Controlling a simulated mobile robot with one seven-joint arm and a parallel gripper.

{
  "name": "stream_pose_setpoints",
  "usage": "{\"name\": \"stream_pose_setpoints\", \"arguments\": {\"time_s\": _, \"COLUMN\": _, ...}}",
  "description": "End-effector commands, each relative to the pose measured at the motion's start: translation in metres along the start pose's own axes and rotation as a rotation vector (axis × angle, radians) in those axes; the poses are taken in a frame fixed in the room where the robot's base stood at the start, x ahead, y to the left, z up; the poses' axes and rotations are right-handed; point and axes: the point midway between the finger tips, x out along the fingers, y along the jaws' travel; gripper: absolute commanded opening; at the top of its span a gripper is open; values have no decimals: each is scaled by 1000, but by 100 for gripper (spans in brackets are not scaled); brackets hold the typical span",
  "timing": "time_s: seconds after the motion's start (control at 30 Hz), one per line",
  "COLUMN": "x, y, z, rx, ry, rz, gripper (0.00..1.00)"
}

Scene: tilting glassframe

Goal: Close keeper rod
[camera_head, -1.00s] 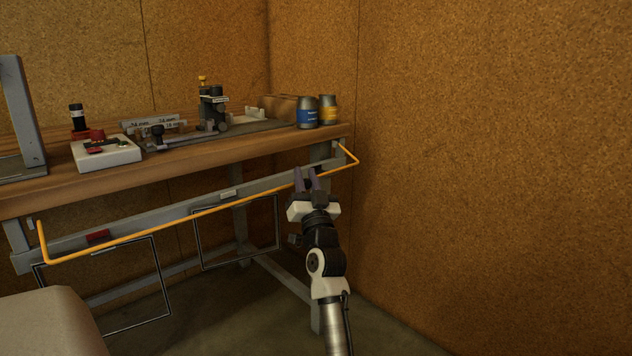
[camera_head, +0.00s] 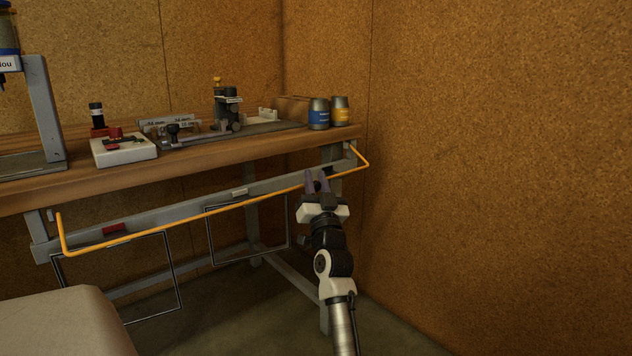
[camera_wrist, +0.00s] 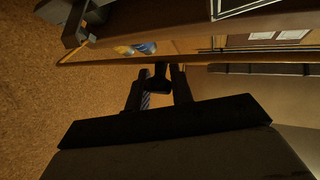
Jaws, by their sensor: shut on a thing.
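The keeper rod (camera_head: 190,220) is a long orange bar with bent ends along the front of the workbench. It runs in front of the grey rail (camera_head: 185,213) under the bench top. My gripper (camera_head: 318,183) is at the rod's right part, its two fingers shut on the rod. The fingers hide the exact contact. In the wrist view, the fingers (camera_wrist: 158,88) have a dark shape between them, and an orange strip runs across beyond them. Two thin dark frames (camera_head: 180,290) hang below the rail.
The wooden workbench (camera_head: 210,152) carries a white box (camera_head: 122,150), a clamp fixture (camera_head: 228,110) and two jars (camera_head: 319,114). A cork-coloured wall (camera_head: 500,150) stands close at the right. A pale rounded surface (camera_head: 60,320) is at the lower left. Floor shows right of the bench.

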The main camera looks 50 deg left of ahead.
Motion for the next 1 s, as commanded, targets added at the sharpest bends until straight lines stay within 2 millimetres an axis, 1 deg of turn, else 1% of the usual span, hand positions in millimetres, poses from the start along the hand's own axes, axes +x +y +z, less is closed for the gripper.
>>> {"name": "stream_pose_setpoints", "arguments": {"time_s": 0.03, "x": -2, "y": 12, "z": 3, "rx": -4, "ry": -8, "rz": 18, "gripper": 0}}
{"name": "stream_pose_setpoints", "arguments": {"time_s": 0.93, "x": -2, "y": 12, "z": 3, "rx": -4, "ry": -7, "rz": 18, "gripper": 0}}
{"name": "stream_pose_setpoints", "arguments": {"time_s": 0.97, "x": -2, "y": 12, "z": 3, "rx": -4, "ry": -7, "rz": 18, "gripper": 25}}
{"name": "stream_pose_setpoints", "arguments": {"time_s": 1.0, "x": -2, "y": 12, "z": 3, "rx": -4, "ry": -7, "rz": 17, "gripper": 31}}
